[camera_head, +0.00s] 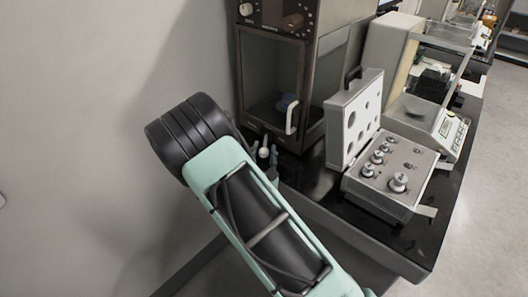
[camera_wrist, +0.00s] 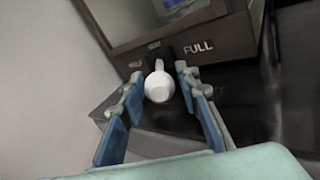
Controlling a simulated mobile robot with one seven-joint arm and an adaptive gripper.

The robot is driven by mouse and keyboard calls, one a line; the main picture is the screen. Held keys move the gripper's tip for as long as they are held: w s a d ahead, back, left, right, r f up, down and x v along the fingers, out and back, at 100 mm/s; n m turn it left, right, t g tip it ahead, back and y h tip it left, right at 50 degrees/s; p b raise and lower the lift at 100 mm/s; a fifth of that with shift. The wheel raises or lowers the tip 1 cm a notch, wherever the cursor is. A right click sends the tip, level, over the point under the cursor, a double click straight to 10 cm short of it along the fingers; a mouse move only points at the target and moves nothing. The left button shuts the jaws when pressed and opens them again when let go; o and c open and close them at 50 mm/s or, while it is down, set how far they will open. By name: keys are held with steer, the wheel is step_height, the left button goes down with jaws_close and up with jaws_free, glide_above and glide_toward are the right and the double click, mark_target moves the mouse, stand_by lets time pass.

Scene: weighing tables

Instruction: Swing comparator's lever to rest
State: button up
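The comparator (camera_head: 322,62) is a tall dark cabinet with a glazed front, standing against the wall at the table's far left. Its lever (camera_wrist: 159,88) has a white rounded knob and sticks out from the base front, below and left of the "FULL" label (camera_wrist: 198,47). The lever knob also shows in the head view (camera_head: 263,153). My gripper (camera_wrist: 157,84) is open, with one blue-padded finger on each side of the knob and visible gaps between. In the head view the fingertips (camera_head: 264,160) are partly hidden by my arm. A smaller label left of "FULL" is unreadable.
A white handle (camera_head: 291,117) stands out from the comparator's door, just right of the lever. An open weight box (camera_head: 373,203) with several knobbed weights sits on the black table (camera_head: 317,186) to the right. A balance (camera_head: 437,122) stands behind it.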

jaws_close()
steer(key=shift+a, duration=0.1)
steer(key=shift+w+a+f+m+g+h+b, duration=0.15)
steer(key=shift+a+m+h+b, duration=0.15)
steer(key=shift+a+m+h, duration=0.4)
steer(key=shift+w+a+r+m+g+h+b, duration=0.15)
steer(key=shift+m+h+b, duration=0.3)
steer(key=shift+h, duration=0.6)
steer(key=shift+a+f+m+g+h+b, duration=0.2)
steer(key=shift+a+m+h, duration=0.4)
steer(key=shift+h, duration=0.25)
steer(key=m+h, duration=0.1)
steer(key=a+m+g+h+b, duration=0.1)
steer(key=shift+w+h, duration=0.3)
steer(key=shift+w+a+r+m+g+h+b, duration=0.1)
steer(key=shift+w+a+m+g+h+b, duration=0.1)
steer(key=shift+m+g+h+b, duration=0.25)
steer(key=shift+w+a+r+m+g+h+b, duration=0.1)
steer(key=shift+a+m+g+h+b, duration=0.1)
steer(key=shift+m+g+h+b, duration=0.25)
steer(key=shift+o, duration=1.9)
jaws_free()
